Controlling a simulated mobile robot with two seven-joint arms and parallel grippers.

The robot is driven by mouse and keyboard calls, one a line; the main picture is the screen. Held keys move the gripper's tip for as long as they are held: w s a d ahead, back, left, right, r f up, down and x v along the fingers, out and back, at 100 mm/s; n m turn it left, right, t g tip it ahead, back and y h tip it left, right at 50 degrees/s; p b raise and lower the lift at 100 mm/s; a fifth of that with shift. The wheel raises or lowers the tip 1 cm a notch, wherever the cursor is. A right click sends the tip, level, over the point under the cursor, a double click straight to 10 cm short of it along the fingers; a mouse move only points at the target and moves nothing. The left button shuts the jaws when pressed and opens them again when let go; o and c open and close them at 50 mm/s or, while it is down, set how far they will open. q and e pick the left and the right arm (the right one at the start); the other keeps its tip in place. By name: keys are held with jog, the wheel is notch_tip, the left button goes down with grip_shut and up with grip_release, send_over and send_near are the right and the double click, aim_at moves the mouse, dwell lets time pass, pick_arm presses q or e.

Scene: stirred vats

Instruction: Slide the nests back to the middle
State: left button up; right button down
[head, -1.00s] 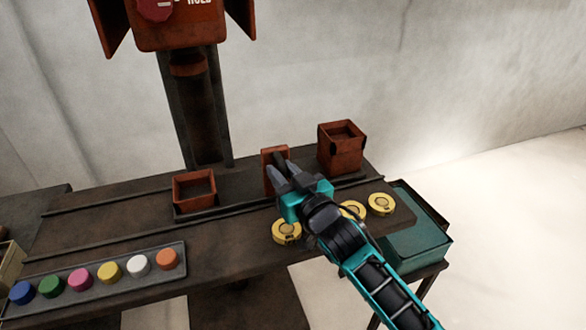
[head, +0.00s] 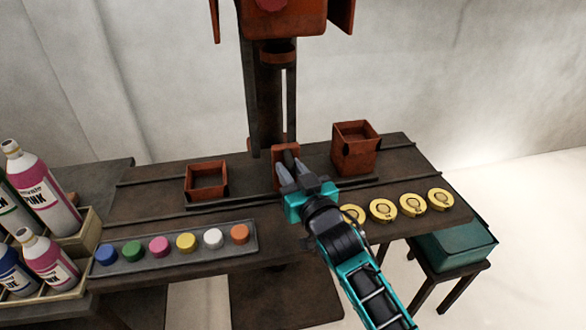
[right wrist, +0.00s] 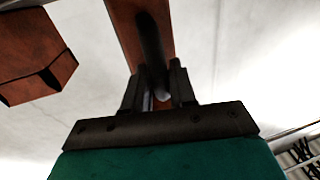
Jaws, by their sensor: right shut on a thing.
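Two rust-red nests stand along a rail on the dark bench: a low open box (head: 206,180) at the left and a taller box (head: 354,150) at the right. An upright rust-red plate (head: 278,176) with a dark handle stands between them, almost below the press column (head: 268,105). My right gripper (head: 287,165) is shut on the handle in front of the plate. In the right wrist view, the dark handle (right wrist: 151,42) runs between the fingers, with one nest (right wrist: 35,55) at upper left. My left gripper is out of view.
Several yellow discs (head: 413,205) lie along the bench's front right, one partly behind my right arm. A tray (head: 255,238) of coloured caps lies at front left. A bottle crate (head: 88,236) stands far left, a teal box (head: 456,245) at lower right.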

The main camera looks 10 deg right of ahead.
jog(key=shift+a+r, duration=0.1)
jog(key=shift+a, duration=0.1)
dwell(0.3)
jog(key=c, duration=1.1)
grip_release()
jog(key=v, duration=1.2)
jog(key=shift+s+d+p, duration=0.1)
jog(key=shift+s+p, duration=0.25)
jog(key=shift+s, duration=0.05)
